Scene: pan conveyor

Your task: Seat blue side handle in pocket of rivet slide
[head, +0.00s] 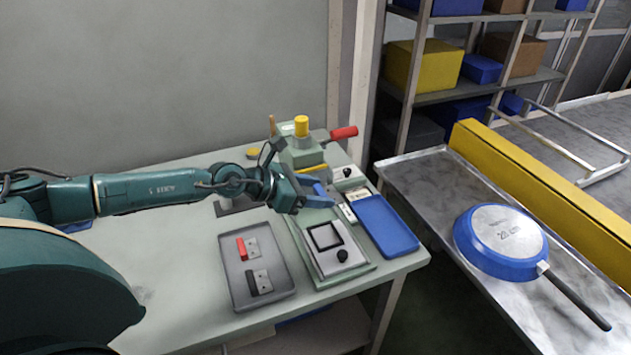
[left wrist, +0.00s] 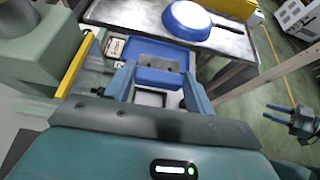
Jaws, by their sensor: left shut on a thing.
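My left gripper (head: 312,191) is shut on the blue side handle (left wrist: 160,77), which sits crosswise between its fingertips. Two dark holes show on the handle in the left wrist view. In the head view the fingers largely hide it. The rivet slide (head: 348,269) lies on the bench just in front of the gripper, with a dark-framed square pocket (head: 325,237) and a black knob. The handle is above and behind the pocket, apart from it. My right gripper (left wrist: 277,113) shows small at the right of the left wrist view, open and empty, far from the slide.
The green rivet press (head: 302,157) with a red lever stands behind the gripper. A grey tray (head: 234,287) with red and black handles is left of the slide; a blue tray (head: 385,226) is right. A blue pan (head: 499,243) lies upside down on the conveyor.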

